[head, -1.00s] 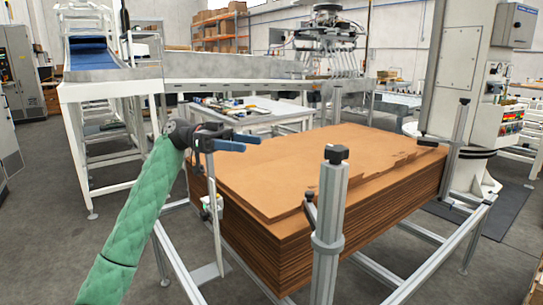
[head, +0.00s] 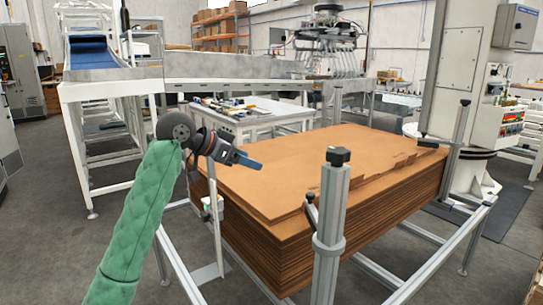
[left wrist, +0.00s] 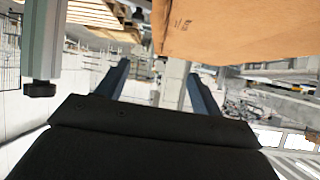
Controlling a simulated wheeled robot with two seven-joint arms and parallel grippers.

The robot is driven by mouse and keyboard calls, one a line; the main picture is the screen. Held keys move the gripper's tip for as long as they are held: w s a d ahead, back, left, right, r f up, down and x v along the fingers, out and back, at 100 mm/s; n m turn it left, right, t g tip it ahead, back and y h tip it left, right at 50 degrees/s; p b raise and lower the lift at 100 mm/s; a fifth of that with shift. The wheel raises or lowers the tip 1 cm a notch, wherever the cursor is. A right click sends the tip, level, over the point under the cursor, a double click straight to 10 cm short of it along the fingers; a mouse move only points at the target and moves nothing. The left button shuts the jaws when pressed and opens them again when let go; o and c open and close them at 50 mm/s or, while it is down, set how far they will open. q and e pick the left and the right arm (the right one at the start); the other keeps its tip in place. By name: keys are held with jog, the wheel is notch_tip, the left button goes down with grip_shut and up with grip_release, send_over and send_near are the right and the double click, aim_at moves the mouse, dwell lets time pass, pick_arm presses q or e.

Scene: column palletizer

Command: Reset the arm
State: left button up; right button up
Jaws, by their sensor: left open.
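My left arm comes in from the left in a green padded sleeve. My right gripper is in neither view.
A tall stack of brown cardboard sheets (head: 330,170) sits in a metal frame with an upright post (head: 328,230) at its near corner. A conveyor (head: 230,66) runs behind. A white table (head: 255,118) with small items stands behind the stack. Grey floor is free at left.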

pick_arm(q)
jog(key=s+a+f+n+t+y+p, duration=0.2)
jog(key=s+a+f+n+y+p, duration=0.25)
jog(key=s+f, duration=0.35)
jog(key=s+a+f+n+t+y+p, duration=0.2)
jog(key=s+a+f+n+y+p, duration=0.25)
jog(key=f, duration=0.65)
jog(key=s+f+g+p, duration=0.2)
jog(key=s+f, duration=0.3)
jog(key=s, duration=0.6)
jog(key=s+d+f+g+p, duration=0.1)
jog(key=s+f+g+p, duration=0.2)
jog(key=s, duration=0.9)
jog(key=s+d+f+g+p, duration=0.1)
jog(key=s+f+g+p, duration=0.1)
jog(key=s+f+p, duration=0.3)
jog(key=s+f, duration=0.4)
jog(key=s, duration=0.3)
jog(key=shift+s+n+g+h, duration=0.2)
jog(key=shift+n+g+h, duration=0.1)
jog(key=shift+n+g, duration=0.1)
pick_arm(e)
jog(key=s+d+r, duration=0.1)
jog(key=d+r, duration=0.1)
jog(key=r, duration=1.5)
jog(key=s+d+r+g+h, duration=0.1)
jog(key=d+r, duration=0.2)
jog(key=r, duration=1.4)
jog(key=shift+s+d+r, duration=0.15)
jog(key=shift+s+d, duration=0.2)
